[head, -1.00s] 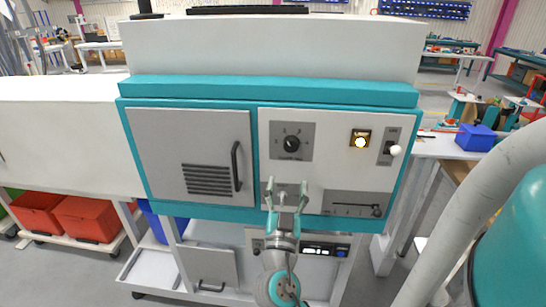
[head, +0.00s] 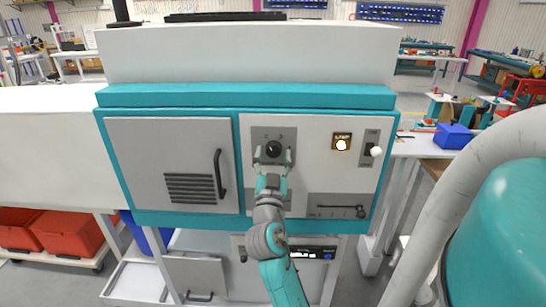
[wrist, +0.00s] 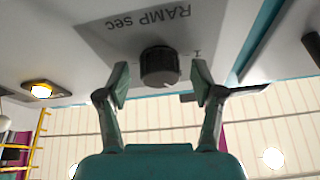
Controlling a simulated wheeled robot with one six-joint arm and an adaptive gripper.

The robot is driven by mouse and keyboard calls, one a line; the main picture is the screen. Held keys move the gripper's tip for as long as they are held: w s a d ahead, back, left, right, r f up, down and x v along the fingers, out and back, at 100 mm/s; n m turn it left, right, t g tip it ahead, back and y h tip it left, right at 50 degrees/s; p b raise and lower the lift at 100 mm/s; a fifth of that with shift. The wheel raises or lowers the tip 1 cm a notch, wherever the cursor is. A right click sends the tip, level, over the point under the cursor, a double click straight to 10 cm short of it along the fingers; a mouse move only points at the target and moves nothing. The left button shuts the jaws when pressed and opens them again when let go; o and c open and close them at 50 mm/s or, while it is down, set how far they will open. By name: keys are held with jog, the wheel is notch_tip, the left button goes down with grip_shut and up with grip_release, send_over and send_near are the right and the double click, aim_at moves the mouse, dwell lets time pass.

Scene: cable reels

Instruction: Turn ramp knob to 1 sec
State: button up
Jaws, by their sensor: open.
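The ramp knob (head: 273,148) is a round black knob on a grey plate on the machine's front panel. In the wrist view the knob (wrist: 160,67) sits under upside-down "RAMP sec" lettering, with a small mark beside it. My gripper (head: 272,158) is in front of the knob with its fingers apart. In the wrist view my gripper (wrist: 160,82) has one finger on each side of the knob, with gaps showing and no clear contact. The knob's pointer setting cannot be read clearly.
Right of the knob are a lit amber lamp (head: 341,142) and a lever with a white ball (head: 376,151). Below is a horizontal slider (head: 340,207). Left is a grey door with a dark handle (head: 220,174). A white table with a blue bin (head: 453,136) stands at the right.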

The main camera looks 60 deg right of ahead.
jog(key=c, duration=1.1)
jog(key=shift+c, duration=0.2)
jog(key=shift+n+t, duration=0.4)
jog(key=shift+n, duration=0.1)
jog(key=n+t+y, duration=0.1)
jog(key=n, duration=0.1)
jog(key=n+t, duration=0.1)
jog(key=n, duration=0.2)
jog(key=n+t+y, duration=0.1)
jog(key=n, duration=0.1)
jog(key=shift+s+d+r+n+y, duration=0.1)
jog(key=shift+s+d+n+y, duration=0.1)
jog(key=shift+n+y, duration=0.1)
jog(key=n+t+y, duration=0.1)
jog(key=n, duration=0.2)
jog(key=n+y, duration=0.1)
jog(key=n, duration=0.3)
jog(key=shift+s+r+t+y, duration=0.1)
jog(key=shift+s+t+y, duration=0.05)
jog(key=shift+t+y, duration=0.25)
jog(key=shift+n, duration=0.6)
jog(key=o, duration=1.1)
jog(key=shift+o, duration=0.2)
